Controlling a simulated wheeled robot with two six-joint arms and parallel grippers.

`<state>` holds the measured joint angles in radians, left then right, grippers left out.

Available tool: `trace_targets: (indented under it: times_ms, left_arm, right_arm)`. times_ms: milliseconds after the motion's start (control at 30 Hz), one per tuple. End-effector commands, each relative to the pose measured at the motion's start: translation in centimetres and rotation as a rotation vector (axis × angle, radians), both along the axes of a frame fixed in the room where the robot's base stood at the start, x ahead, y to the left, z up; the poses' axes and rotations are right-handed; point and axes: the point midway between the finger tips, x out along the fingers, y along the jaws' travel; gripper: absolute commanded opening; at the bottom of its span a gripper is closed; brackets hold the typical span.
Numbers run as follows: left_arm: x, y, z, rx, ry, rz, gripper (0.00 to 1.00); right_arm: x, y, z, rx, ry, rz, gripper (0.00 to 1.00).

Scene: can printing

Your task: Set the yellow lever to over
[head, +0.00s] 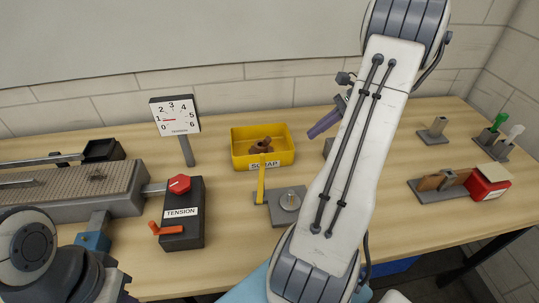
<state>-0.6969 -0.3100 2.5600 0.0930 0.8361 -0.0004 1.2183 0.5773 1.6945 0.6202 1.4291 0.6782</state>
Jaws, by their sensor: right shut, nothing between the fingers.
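My right gripper (322,126) seems to be the purple part showing left of my white arm link, pointing down and left. It is shut and empty, above and to the right of the lever, apart from it. The rest of that gripper is hidden behind my arm. My left arm shows at the bottom left; its fingers cannot be made out.
The yellow SCRAP bin (282,157) holds brown pieces behind the lever. A black TENSION box (182,228) with a red knob and orange handle stands left, below a dial (176,115). A red box (490,182) and small stands are at right. My arm hides the table's middle right.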

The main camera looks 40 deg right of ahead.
Motion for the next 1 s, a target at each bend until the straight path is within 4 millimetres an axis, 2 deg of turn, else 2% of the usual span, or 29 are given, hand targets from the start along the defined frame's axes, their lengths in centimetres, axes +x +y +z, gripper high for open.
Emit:
trace_targets:
  times_ms: [167, 533, 733, 1000]
  left_arm:
    - [0.0, 0.0, 0.4, 0.0, 0.0, 0.0, 0.0]
    - [0.0, 0.0, 1.3, 0.0, 0.0, 0.0, 0.0]
    - [0.0, 0.0, 2.2, 0.0, 0.0, 0.0, 0.0]
    - [0.0, 0.0, 2.4, 0.0, 0.0, 0.0, 0.0]
  right_arm:
    - [1.0, 1.6, -1.5, 0.005, 0.002, 0.004, 0.0]
    - [4.0, 6.2, -7.1, 0.005, 0.004, 0.006, 0.0]
    - [5.6, 8.4, -6.7, 0.0, 0.002, 0.004, 0.0]
    - [6.1, 9.1, -6.9, 0.0, 0.001, 0.002, 0.0]
